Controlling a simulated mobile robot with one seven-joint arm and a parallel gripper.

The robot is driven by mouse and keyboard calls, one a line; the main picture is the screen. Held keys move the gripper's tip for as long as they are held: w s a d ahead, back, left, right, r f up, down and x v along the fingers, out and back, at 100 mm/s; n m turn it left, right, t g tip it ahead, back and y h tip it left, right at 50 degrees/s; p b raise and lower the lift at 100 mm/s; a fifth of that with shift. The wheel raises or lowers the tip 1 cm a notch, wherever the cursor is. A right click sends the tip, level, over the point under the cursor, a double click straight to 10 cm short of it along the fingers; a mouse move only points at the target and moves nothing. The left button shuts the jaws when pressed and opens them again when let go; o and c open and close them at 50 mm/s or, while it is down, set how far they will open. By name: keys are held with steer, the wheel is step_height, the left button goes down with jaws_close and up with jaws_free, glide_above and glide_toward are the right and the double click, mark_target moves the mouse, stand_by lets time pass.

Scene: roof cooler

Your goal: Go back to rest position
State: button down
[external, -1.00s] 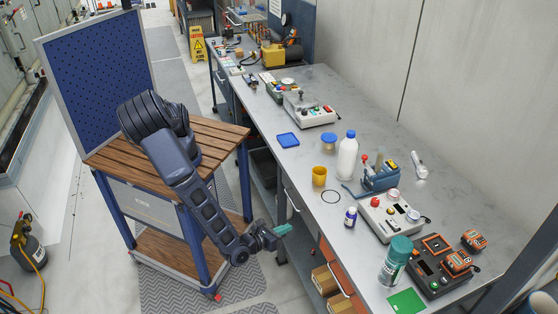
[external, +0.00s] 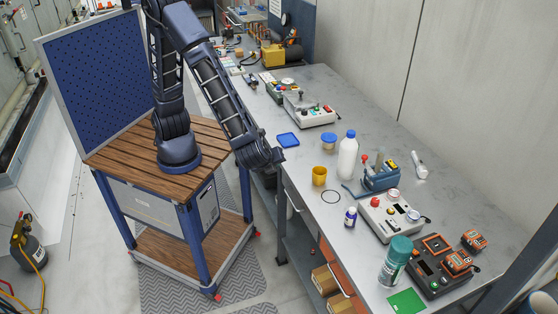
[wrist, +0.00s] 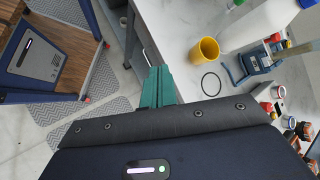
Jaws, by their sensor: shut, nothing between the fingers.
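My gripper shows in the wrist view as two teal fingers (wrist: 157,84) pressed together, with nothing between them. In the external view my arm rises from the wooden-topped cart (external: 125,160) and bends down again. Its wrist end hangs beside the left edge of the grey workbench (external: 300,220). The fingers are hidden behind the wrist in that view. In the wrist view the fingers appear over the gap beside the bench edge, left of the yellow cup (wrist: 204,50), and touch nothing that I can make out.
A blue pegboard (external: 98,75) stands at the cart's back. Floor between cart and bench is narrow.

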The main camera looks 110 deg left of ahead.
steer(key=s+a+r+n+t+h, duration=0.2)
steer(key=s+r+n+h, duration=0.2)
steer(key=s+r, duration=0.6)
steer(key=s+a+r+n+t+h, duration=0.2)
steer(key=s+r+n+h, duration=0.3)
steer(key=s+r, duration=0.5)
steer(key=shift+s+a+n, duration=0.35)
steer(key=shift+s+n, duration=0.45)
steer(key=shift+s, duration=1.85)
